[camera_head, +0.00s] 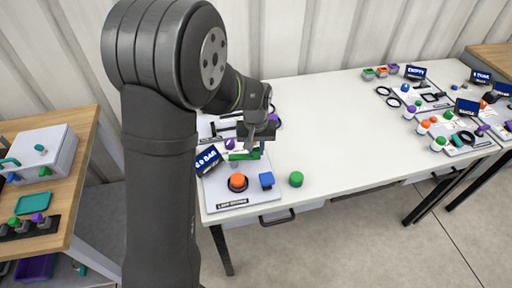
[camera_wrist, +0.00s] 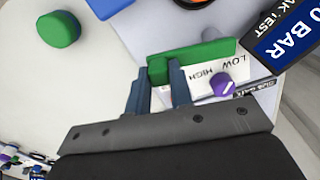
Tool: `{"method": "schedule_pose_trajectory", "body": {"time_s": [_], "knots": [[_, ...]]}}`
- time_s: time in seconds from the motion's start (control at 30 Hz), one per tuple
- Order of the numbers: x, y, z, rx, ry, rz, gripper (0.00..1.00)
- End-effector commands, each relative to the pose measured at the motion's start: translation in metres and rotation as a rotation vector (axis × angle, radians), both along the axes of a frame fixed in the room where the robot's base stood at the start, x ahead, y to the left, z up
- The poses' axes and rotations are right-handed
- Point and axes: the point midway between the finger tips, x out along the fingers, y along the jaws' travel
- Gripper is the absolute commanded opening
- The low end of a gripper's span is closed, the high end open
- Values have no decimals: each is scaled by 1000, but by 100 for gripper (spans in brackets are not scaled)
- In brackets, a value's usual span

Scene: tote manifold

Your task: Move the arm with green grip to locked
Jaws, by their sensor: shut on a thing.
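The arm with the green grip shows as a green bar (camera_head: 243,156) on the near panel in the head view. In the wrist view the green grip (camera_wrist: 200,55) lies beside a white plate marked LOW and HIGH (camera_wrist: 215,72). My gripper (camera_wrist: 158,78) is shut on the left end of the green grip, one dark finger on each side. In the head view my gripper (camera_head: 262,144) is over the panel and partly hides the grip and what lies behind it. I cannot read a locked mark in either view.
A purple knob (camera_wrist: 224,84) and a dark BAR sign (camera_wrist: 285,38) are close to my gripper. An orange button (camera_head: 237,181), a blue block (camera_head: 266,179) and a green cylinder (camera_head: 296,179) stand in front. The white table's middle (camera_head: 335,145) is clear.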

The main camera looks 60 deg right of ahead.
Motion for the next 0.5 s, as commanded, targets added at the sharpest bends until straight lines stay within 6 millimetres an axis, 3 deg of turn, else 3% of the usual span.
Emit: {"method": "schedule_pose_trajectory", "body": {"time_s": [0.5], "knots": [[-11, 24, 0, 0, 0, -345, 0]]}}
